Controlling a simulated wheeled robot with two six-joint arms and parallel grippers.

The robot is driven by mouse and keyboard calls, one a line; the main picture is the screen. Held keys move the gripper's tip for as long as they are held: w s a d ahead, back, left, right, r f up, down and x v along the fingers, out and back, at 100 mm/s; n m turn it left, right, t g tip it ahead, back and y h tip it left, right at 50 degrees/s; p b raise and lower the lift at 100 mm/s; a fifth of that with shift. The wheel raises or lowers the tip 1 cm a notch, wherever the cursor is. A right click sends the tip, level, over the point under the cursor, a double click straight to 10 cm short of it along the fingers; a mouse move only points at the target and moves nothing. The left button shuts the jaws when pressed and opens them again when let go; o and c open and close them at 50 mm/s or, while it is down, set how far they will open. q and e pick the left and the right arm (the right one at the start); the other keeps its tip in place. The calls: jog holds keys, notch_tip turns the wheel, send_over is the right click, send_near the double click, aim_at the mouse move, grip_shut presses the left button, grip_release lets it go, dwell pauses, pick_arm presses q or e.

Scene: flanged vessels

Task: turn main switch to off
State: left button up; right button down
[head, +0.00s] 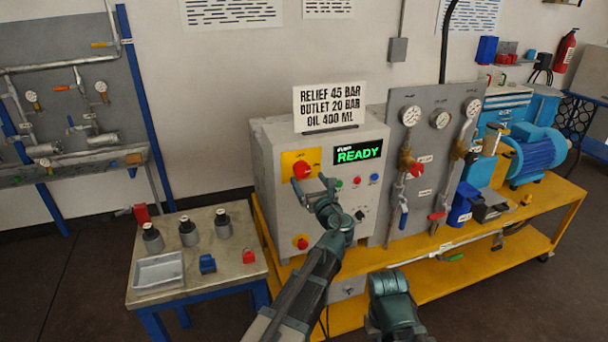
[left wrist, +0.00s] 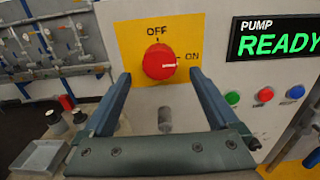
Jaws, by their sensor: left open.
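The main switch is a red rotary knob (head: 301,170) on a yellow plate (left wrist: 130,35) on the grey pump cabinet's front. In the left wrist view the red knob (left wrist: 158,64) has its pale mark pointing right, toward the ON label (left wrist: 192,57). The OFF label (left wrist: 157,30) is above it. My left gripper (head: 313,184) is open in front of the cabinet, just below and right of the knob in the head view. In the left wrist view its fingers (left wrist: 160,76) stand on either side of the knob, with gaps. My right gripper's fingers are not visible.
The lit READY display (head: 358,152) and small buttons (head: 357,180) are right of the switch. A side table (head: 215,268) with bottles stands left. A gauge panel (head: 430,150) is at right.

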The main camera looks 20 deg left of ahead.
aim_at(304, 173)
pick_arm(q)
jog(key=shift+x, duration=2.25)
jog(key=c, duration=1.4)
